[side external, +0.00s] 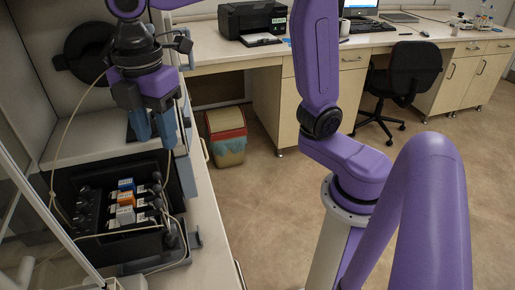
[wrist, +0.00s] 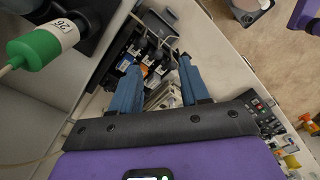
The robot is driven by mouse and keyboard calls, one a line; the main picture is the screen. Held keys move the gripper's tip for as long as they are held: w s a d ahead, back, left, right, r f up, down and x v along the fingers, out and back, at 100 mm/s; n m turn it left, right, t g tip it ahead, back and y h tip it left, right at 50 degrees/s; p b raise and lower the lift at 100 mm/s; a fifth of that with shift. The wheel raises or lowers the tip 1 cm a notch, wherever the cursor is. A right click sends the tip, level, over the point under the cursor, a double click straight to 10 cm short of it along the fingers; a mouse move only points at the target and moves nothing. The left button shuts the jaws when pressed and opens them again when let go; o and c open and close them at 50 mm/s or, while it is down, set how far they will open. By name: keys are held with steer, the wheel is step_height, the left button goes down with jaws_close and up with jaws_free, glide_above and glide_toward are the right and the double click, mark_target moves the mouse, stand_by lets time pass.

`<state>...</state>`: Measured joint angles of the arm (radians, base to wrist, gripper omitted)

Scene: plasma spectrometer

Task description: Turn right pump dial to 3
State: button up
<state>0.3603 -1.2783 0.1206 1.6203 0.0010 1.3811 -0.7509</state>
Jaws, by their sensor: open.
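A black pump unit (side external: 85,215) sits on the white bench at the lower left. It carries several blue, orange and white cartridges (side external: 126,198) in a column, with dark knobs along both sides. The unit also shows between my fingers in the wrist view (wrist: 152,55). Which knob is the right pump dial, and its setting, are too small to tell. My gripper (side external: 154,138) has blue fingers pointing down, above and behind the unit's far right part. It is open, with nothing between its fingertips in the wrist view (wrist: 159,64).
A pale tube (side external: 75,130) hangs in a loop left of my gripper. A glass panel (side external: 30,235) stands at the left front. A green-and-white cylinder (wrist: 40,45) is close at left in the wrist view. A bin (side external: 226,135) and chair (side external: 405,75) stand away on the floor.

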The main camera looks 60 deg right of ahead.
steer(key=s+d+f+m, duration=0.5)
steer(key=s+d+f, duration=0.3)
steer(key=s+d, duration=0.4)
steer(key=shift+s+f, duration=0.25)
steer(key=shift+f, duration=0.1)
steer(key=shift+d, duration=0.1)
step_height(320, 180, up, 16)
steer(key=n, duration=1.3)
glide_above(85, 188)
step_height(85, 188, down, 18)
steer(key=shift+r, duration=0.25)
jaws_close()
